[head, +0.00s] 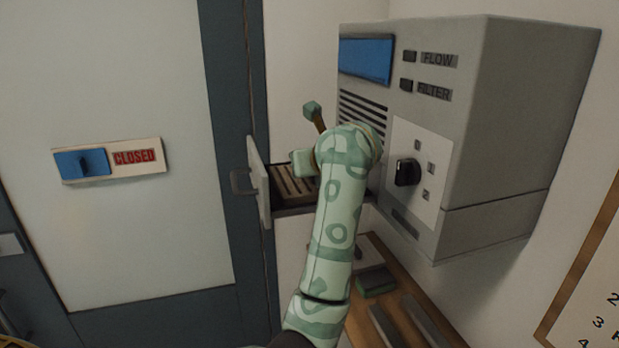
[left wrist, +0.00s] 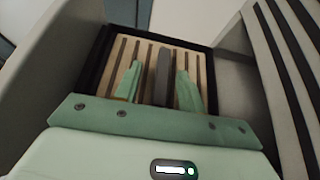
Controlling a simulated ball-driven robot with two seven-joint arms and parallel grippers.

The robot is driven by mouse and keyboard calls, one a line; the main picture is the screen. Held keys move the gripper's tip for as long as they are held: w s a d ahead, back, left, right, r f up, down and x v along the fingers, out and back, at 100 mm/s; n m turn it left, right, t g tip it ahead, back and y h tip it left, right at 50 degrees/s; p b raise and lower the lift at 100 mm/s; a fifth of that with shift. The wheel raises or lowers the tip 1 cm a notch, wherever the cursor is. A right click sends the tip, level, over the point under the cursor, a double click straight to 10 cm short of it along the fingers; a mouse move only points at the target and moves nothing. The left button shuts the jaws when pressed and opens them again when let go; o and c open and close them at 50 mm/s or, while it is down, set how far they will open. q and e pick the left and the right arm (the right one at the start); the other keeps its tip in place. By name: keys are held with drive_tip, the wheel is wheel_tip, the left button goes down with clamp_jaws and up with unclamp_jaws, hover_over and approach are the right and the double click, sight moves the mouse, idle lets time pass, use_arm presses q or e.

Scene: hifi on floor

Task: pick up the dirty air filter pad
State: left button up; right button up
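The air filter pad (head: 295,184) is beige with brown slats and lies in the pulled-out drawer (head: 264,182) of the grey unit. The left wrist view shows the pad (left wrist: 205,68) inside a dark-rimmed tray, with a dark grey upright bar (left wrist: 163,77) at its middle. My left gripper (left wrist: 159,82) is open over the pad, its two green fingers on either side of the bar with gaps. Whether they touch the pad is unclear. In the head view the left hand (head: 303,163) is at the drawer, partly hidden by its arm. My right gripper is out of view.
The grey unit (head: 538,110) stands right of the drawer, with a black knob (head: 407,172). A door with a CLOSED sign (head: 135,157) is left. Below is a wooden surface (head: 402,312) with grey bars and a greenish block (head: 375,286). A teal block (head: 312,109) on a brown stem stands above the hand.

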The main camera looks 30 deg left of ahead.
use_arm(q)
drive_tip(key=shift+w+f, duration=0.1)
drive_tip(key=shift+w, duration=0.1)
drive_tip(key=shift+c, duration=1.2)
drive_tip(key=shift+w, duration=0.1)
drive_tip(key=c, duration=0.5)
clamp_jaws()
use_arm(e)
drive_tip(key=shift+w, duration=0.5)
